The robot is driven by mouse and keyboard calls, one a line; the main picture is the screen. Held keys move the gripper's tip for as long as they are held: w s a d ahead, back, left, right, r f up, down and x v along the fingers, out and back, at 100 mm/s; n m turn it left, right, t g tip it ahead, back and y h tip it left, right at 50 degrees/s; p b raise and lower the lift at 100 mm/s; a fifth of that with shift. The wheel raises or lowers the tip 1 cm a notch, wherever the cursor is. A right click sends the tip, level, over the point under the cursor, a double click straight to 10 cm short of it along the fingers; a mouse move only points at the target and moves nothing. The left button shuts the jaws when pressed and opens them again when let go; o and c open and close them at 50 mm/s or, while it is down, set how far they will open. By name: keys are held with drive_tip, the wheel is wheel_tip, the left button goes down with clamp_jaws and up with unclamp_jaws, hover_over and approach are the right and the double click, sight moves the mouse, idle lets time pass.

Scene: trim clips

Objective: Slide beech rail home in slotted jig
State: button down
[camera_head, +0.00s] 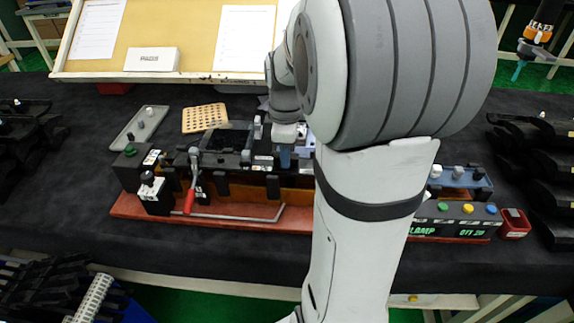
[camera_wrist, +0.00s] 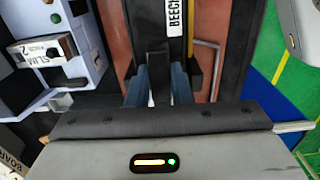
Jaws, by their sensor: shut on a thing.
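My gripper (camera_wrist: 158,88) is shut on a dark narrow piece between its two blue-grey fingers in the wrist view. Just beyond it lies a white label reading BEECH (camera_wrist: 175,18), which I take to mark the beech rail. A thin yellowish edge shows beside the label. In the head view my gripper (camera_head: 286,157) is at the right part of the slotted jig (camera_head: 225,160), mostly behind my arm. The jig is black and stands on a red-brown base (camera_head: 140,208). A red-handled clamp (camera_head: 190,195) is at its front left. How far the rail sits in the slot is hidden.
A grey tray (camera_head: 130,135) and a perforated tan board (camera_head: 204,118) lie behind the jig. A button panel (camera_head: 455,215) and a small red bin (camera_head: 513,222) stand right. A bent metal rod (camera_head: 245,217) lies along the base front. Black parts are stacked far right (camera_head: 540,160).

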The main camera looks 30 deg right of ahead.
drive_tip(key=shift+w+a+f, duration=0.15)
drive_tip(key=shift+w+a, duration=0.25)
drive_tip(key=shift+a, duration=0.4)
drive_tip(key=c, duration=1.2)
unclamp_jaws()
drive_tip(key=shift+w, duration=0.1)
wheel_tip(320, 180, up, 8)
drive_tip(key=shift+f, duration=0.1)
drive_tip(key=shift+a, duration=0.1)
drive_tip(key=s+a+f+m+t, duration=0.1)
drive_tip(key=s+a+f+m, duration=0.2)
drive_tip(key=s+a+m, duration=0.2)
drive_tip(key=s+a+f+m+t, duration=0.1)
drive_tip(key=s+a+f+m, duration=0.1)
drive_tip(key=s+a+m, duration=0.3)
drive_tip(key=s+m, duration=0.1)
drive_tip(key=s, duration=0.2)
drive_tip(key=shift+s+a+f+t, duration=0.3)
drive_tip(key=shift+f, duration=0.1)
